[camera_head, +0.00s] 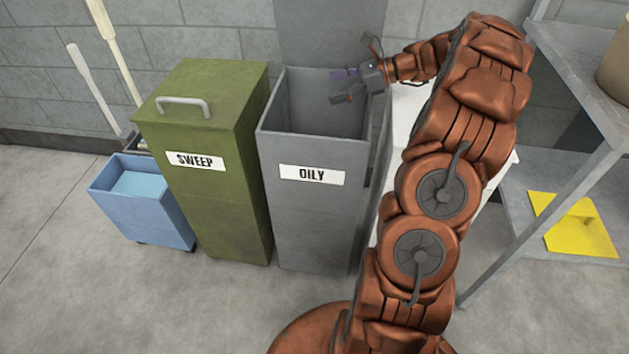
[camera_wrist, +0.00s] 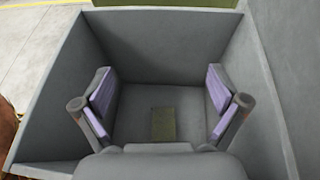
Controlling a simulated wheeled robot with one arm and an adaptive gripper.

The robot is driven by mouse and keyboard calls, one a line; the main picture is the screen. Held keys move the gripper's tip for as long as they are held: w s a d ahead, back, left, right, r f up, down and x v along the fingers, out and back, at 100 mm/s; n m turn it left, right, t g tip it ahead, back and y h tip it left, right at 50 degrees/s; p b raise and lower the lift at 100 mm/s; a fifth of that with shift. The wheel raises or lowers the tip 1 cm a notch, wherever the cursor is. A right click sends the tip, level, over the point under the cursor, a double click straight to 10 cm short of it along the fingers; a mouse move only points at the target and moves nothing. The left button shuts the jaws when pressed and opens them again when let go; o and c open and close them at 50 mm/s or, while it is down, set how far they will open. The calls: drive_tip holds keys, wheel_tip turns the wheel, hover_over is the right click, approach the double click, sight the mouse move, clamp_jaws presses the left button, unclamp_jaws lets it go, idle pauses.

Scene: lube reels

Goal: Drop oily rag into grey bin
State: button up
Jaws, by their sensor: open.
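The grey bin (camera_head: 312,215) is an open-topped box with an "OILY" label, standing on the floor. My gripper (camera_head: 338,87) is over its open top, towards the right side. In the wrist view my gripper (camera_wrist: 160,100) is open, with its two purple-padded fingers wide apart and nothing between them. The wrist view looks down into the grey bin (camera_wrist: 62,82). A small flat olive-green piece (camera_wrist: 163,123) lies low inside the bin, seen between the fingers. It may be the oily rag, but I cannot tell for sure. The head view does not show the bin's bottom.
A green lidded bin (camera_head: 215,215) labelled "SWEEP" stands left of the grey bin. A blue mop bucket (camera_head: 148,215) with long handles is further left. A metal shelf (camera_head: 530,205) stands at the right, with a yellow item (camera_head: 575,228) on its lower level.

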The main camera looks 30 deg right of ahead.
drive_tip(key=v, duration=1.1)
drive_tip(key=shift+w, duration=0.1)
drive_tip(key=s+a+r+n+g+h+p, duration=0.1)
drive_tip(key=s+a+r+n+g+p, duration=0.2)
drive_tip(key=a, duration=0.7)
drive_tip(key=s+a+r+n+g+h+p, duration=0.15)
drive_tip(key=a+r+n+p, duration=0.35)
drive_tip(key=a, duration=0.5)
drive_tip(key=s+a+r+n+g+p, duration=0.25)
drive_tip(key=a+r+p, duration=0.2)
drive_tip(key=a, duration=0.55)
drive_tip(key=s+a+r+n+g+h+p, duration=0.2)
drive_tip(key=s+a+n+p, duration=0.15)
drive_tip(key=s, duration=0.25)
drive_tip(key=s+a+r+n+g+h+p, duration=0.1)
drive_tip(key=s+a+r+n+h+p, duration=0.15)
drive_tip(key=s+n+p, duration=0.35)
drive_tip(key=s+d+r+n+h+p, duration=0.1)
drive_tip(key=s+n+h+p, duration=0.2)
drive_tip(key=s, duration=0.8)
drive_tip(key=shift+d+r+n+h, duration=0.25)
drive_tip(key=shift+r+n+h, duration=0.05)
drive_tip(key=shift+n, duration=0.5)
drive_tip(key=shift+s+d+f+n+p, duration=0.1)
drive_tip(key=shift+s+d+n+p, duration=0.25)
drive_tip(key=shift+s, duration=0.2)
drive_tip(key=shift+c, duration=0.2)
